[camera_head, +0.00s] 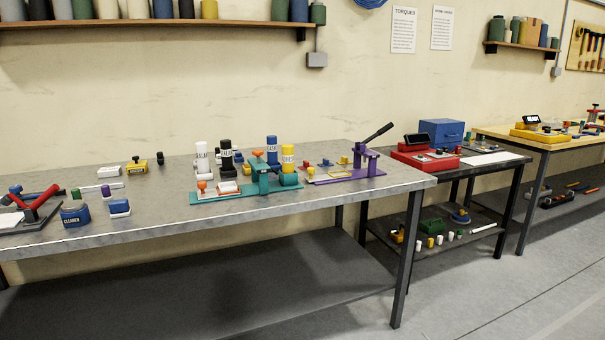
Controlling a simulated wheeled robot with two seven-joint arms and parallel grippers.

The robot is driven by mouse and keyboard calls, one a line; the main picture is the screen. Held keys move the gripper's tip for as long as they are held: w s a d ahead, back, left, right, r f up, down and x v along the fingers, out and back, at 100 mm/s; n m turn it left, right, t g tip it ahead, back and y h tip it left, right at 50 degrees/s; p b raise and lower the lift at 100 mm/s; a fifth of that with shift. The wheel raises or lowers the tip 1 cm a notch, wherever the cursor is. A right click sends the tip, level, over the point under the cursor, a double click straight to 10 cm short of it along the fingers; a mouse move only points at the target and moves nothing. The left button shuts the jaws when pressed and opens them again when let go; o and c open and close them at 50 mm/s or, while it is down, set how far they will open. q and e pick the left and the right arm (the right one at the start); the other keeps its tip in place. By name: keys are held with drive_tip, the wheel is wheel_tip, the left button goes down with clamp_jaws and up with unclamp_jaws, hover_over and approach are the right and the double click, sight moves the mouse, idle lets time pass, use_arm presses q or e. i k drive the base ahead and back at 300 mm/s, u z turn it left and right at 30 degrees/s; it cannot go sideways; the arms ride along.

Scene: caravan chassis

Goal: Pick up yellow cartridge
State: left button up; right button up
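A yellow cartridge (288,162) with a white label stands upright on the grey workbench (160,195), toward its right end. It is the rightmost of a group with a white cartridge (202,157), a black cartridge (226,158) and a blue cartridge (272,150). The lower part of the yellow cartridge is hidden behind a teal fixture (262,178) and its green cylinder (288,180). Neither of my grippers is in view.
A purple lever press (365,160) stands right of the cartridges. A blue cleaner container (75,213) and red-handled tool (42,200) are at the left. A dark table with a red device (425,160) stands to the right.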

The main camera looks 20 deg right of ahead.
sight(287, 150)
drive_tip(key=z, duration=0.7)
drive_tip(key=i, duration=1.5)
drive_tip(key=u, duration=0.65)
